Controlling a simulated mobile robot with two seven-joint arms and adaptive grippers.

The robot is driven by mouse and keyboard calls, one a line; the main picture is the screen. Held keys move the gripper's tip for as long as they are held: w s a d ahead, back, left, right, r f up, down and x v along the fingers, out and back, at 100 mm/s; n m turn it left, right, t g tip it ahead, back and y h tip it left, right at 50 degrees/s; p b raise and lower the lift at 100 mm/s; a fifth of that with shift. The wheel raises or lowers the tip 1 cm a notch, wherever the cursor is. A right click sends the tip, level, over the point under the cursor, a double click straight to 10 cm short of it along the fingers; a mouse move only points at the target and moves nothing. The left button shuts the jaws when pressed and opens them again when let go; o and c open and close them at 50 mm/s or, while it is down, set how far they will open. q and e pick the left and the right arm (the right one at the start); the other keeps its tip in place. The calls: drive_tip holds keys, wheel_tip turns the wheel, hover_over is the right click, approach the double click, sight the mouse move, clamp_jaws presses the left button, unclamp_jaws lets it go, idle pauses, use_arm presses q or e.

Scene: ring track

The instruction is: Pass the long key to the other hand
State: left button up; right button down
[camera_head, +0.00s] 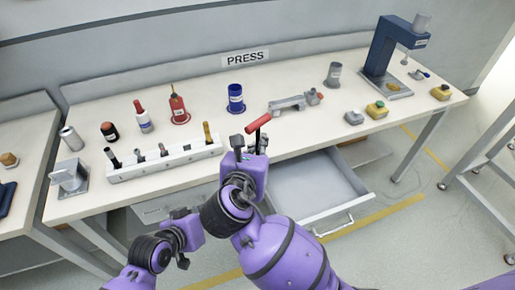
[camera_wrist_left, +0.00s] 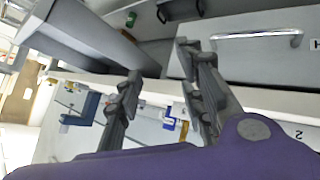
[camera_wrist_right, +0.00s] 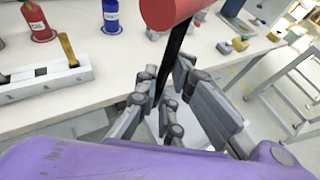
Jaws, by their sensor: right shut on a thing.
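The long key (camera_head: 258,122) has a red handle and a thin dark shaft. In the right wrist view its red handle (camera_wrist_right: 168,12) is at the top and its shaft runs down between the fingers. My right gripper (camera_head: 250,145) is shut on the shaft, above the bench front, with the handle up and tilted; its fingers also show in the right wrist view (camera_wrist_right: 164,90). My left gripper (camera_wrist_left: 160,62) is open and empty in the left wrist view. In the head view it is low at the left, in front of the bench and apart from the key; its fingers are hard to make out.
A white rack (camera_head: 165,164) with several tools stands on the bench (camera_head: 300,132) behind my grippers. A drawer (camera_head: 318,190) is open below the bench, right of my right gripper.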

use_arm(q)
drive_tip(key=s+a+f+y, duration=0.1)
drive_tip(key=s+a+f, duration=0.1)
drive_tip(key=s, duration=0.4)
drive_tip(key=s+a+f+y, duration=0.2)
drive_tip(key=s+a+f, duration=0.1)
drive_tip(key=s, duration=0.4)
drive_tip(key=s+a+f+y, duration=0.1)
drive_tip(key=s+a+f, duration=0.2)
drive_tip(key=s+f, duration=0.2)
drive_tip(key=shift+s+m, duration=0.4)
drive_tip(key=shift+s, duration=0.85)
